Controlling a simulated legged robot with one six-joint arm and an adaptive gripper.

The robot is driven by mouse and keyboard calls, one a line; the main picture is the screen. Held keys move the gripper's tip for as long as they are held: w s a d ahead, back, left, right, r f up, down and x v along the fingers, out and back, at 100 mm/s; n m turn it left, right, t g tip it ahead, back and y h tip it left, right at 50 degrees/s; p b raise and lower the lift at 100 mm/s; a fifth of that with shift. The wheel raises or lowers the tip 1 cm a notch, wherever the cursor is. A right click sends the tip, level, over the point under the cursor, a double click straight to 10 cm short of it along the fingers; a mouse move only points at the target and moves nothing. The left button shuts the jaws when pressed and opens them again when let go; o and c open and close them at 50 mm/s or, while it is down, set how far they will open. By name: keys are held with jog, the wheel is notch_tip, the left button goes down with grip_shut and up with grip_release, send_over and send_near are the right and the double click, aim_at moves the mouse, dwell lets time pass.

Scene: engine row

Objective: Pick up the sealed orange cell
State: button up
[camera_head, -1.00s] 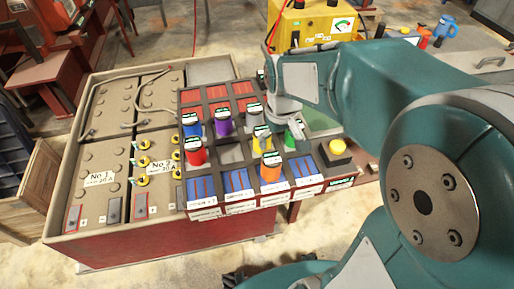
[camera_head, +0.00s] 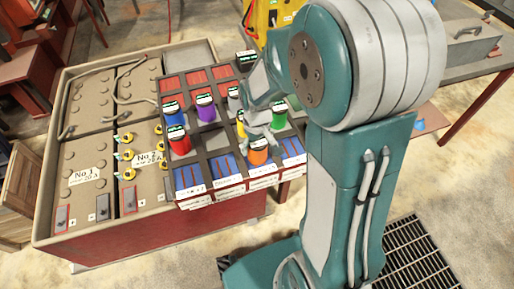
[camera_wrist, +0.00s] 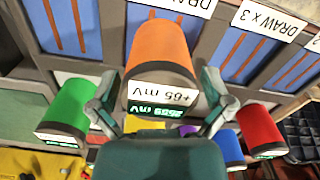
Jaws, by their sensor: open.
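In the wrist view the orange cell (camera_wrist: 160,52) is close and central, with a white label reading "+65 mV" and a green display. My gripper (camera_wrist: 158,92) is open, one finger on each side of the orange cell's labelled end. I cannot tell whether the fingers touch it. In the head view my gripper (camera_head: 262,124) is just behind the orange cell, and my arm hides part of the rack.
A red cell (camera_head: 180,142), blue cell (camera_head: 174,118), purple cell (camera_head: 206,112) and green cell (camera_head: 279,117) stand around it, with a yellow one partly hidden by my gripper. A large battery case (camera_head: 85,215) lies left.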

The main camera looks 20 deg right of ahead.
jog(key=shift+f, duration=0.4)
jog(key=c, duration=1.2)
jog(key=shift+o, duration=0.2)
jog(key=shift+r, duration=0.1)
